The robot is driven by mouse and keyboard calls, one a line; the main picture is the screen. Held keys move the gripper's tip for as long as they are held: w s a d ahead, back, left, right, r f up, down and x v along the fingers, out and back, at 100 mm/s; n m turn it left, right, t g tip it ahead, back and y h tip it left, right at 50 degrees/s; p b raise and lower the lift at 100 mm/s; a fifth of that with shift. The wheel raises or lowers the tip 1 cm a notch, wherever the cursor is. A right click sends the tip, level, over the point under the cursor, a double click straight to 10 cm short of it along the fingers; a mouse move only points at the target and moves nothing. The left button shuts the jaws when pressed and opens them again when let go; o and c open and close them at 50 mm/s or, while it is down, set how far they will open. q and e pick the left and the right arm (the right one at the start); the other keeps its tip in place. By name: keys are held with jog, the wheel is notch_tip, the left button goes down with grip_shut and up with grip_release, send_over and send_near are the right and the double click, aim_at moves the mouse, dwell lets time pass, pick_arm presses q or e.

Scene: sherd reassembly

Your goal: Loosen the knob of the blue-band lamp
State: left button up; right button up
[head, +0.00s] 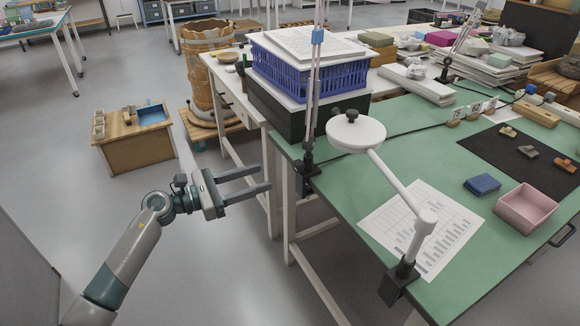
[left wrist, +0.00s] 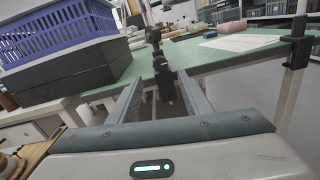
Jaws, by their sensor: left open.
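The blue-band lamp has thin grey upright arms with a blue band (head: 318,36). Its black clamp (head: 307,178) grips the left edge of the green table, with small black joint parts above it. I cannot tell for certain which dark part is its knob. My left gripper (head: 263,179) is open and empty, left of the clamp, with its fingers pointing towards it. In the left wrist view, the clamp (left wrist: 165,86) shows ahead, between the two fingers (left wrist: 160,78), apart from them. My right gripper is not in view.
A white lamp (head: 357,133) with its own clamp (head: 398,280) stands on the green table (head: 420,125), nearer me. A blue crate (head: 310,72) on a black box (head: 290,112) sits behind the clamp. A pink tray (head: 525,208) lies right.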

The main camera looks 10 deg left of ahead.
aim_at(294, 167)
pick_arm(q)
jog(key=p+x, duration=0.1)
jog(key=x, duration=0.9)
jog(key=shift+w+d, duration=0.1)
jog(key=shift+w, duration=0.05)
jog(key=c, duration=1.1)
